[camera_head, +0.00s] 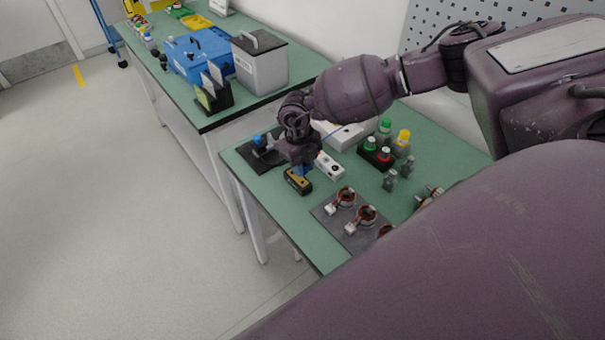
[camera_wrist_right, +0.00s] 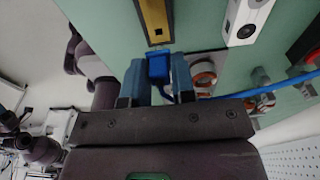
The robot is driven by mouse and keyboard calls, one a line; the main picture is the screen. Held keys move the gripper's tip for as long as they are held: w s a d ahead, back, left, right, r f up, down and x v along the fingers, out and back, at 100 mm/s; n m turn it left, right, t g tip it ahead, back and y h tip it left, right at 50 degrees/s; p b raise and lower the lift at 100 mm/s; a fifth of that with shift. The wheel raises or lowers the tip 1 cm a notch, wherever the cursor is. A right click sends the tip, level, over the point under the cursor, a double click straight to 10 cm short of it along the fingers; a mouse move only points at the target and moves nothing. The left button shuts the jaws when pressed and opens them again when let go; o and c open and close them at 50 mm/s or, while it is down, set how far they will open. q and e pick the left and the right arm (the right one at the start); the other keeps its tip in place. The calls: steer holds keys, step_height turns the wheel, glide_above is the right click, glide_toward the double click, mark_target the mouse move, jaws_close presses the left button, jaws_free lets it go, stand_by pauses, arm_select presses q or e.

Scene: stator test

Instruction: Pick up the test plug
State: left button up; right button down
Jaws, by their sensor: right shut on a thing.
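The blue test plug (camera_wrist_right: 158,68) is between the two fingers of my right gripper (camera_wrist_right: 157,75) in the right wrist view, and the gripper is shut on it. A blue cable (camera_wrist_right: 262,96) runs off to the right from the plug. A yellow and black block (camera_wrist_right: 155,18) lies just beyond the plug's front; whether they touch I cannot tell. In the head view my right gripper (camera_head: 303,167) is low over the green table, right behind the yellow and black block (camera_head: 298,181). The gripper mostly hides the plug there. I do not see my left gripper.
A white box with round sockets (camera_head: 329,166) stands right of the gripper. Stators (camera_head: 366,215) lie on a grey mat (camera_head: 330,221) in front. Bottles with green, red and yellow caps (camera_head: 403,141) stand at the right. A black stand (camera_head: 258,156) is at the left.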

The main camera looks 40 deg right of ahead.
arm_select(q)
steer(key=shift+f+b, duration=0.35)
arm_select(e)
step_height(320, 180, up, 16)
steer(key=shift+d+f, duration=0.1)
stand_by(0.4)
arm_select(q)
step_height(320, 180, down, 8)
steer(key=s+b, duration=0.1)
steer(key=b, duration=0.5)
steer(key=shift+s+g, duration=0.2)
steer(key=shift+g, duration=0.2)
arm_select(e)
steer(key=w+d, duration=0.4)
steer(key=d, duration=0.7)
steer(key=w+d, duration=0.4)
steer(key=d, duration=0.7)
arm_select(q)
steer(key=shift+f, duration=0.1)
arm_select(e)
steer(key=shift+w+d, duration=0.1)
